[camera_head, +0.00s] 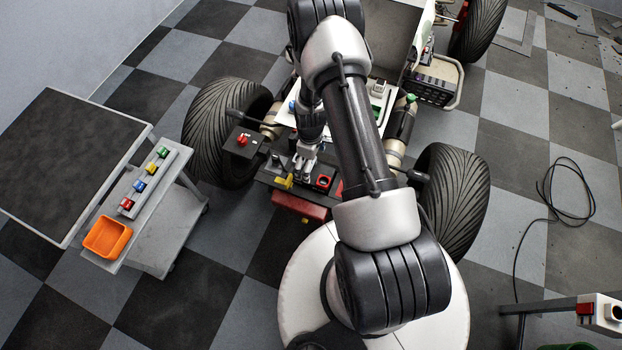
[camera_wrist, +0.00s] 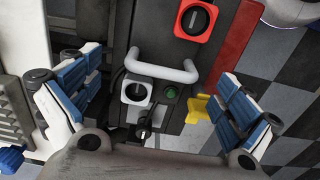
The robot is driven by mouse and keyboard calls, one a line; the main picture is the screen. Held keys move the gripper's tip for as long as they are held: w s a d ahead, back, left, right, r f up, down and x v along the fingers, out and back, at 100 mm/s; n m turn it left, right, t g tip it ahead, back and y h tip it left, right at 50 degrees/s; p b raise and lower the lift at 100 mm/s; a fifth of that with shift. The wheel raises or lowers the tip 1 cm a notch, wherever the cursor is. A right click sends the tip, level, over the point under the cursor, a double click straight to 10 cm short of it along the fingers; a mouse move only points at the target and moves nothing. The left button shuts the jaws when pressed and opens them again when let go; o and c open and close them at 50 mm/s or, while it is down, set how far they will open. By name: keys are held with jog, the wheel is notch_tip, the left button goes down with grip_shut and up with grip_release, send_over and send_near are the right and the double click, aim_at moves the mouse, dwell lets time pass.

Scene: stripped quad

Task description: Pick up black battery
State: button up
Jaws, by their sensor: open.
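In the wrist view a dark grey-black block with a pale U-shaped handle (camera_wrist: 163,66), which looks like the black battery (camera_wrist: 150,42), lies between the blue-padded fingers. My gripper (camera_wrist: 162,72) is open, with one finger on each side of the handle and neither touching it. The gap in height between fingers and handle is hard to judge. In the head view my gripper (camera_head: 303,172) points down over the end of the stripped quad (camera_head: 300,197), between its near wheels. There the gripper and arm hide most of the block.
A red square rotary switch (camera_wrist: 194,19), a white round socket (camera_wrist: 137,92) and a yellow part (camera_wrist: 200,108) sit close to the fingers. A grey cart (camera_head: 60,165) with an orange bin (camera_head: 107,237) stands left. A loose cable (camera_head: 570,205) lies on the floor right.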

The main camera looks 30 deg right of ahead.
aim_at(322, 176)
jog(key=shift+s+f+b, duration=0.2)
jog(key=shift+f+b, duration=0.95)
jog(key=shift+f, duration=2.35)
jog(key=shift+c, duration=0.3)
jog(key=c, duration=2)
jog(key=shift+r, duration=0.1)
jog(key=shift+c, duration=0.5)
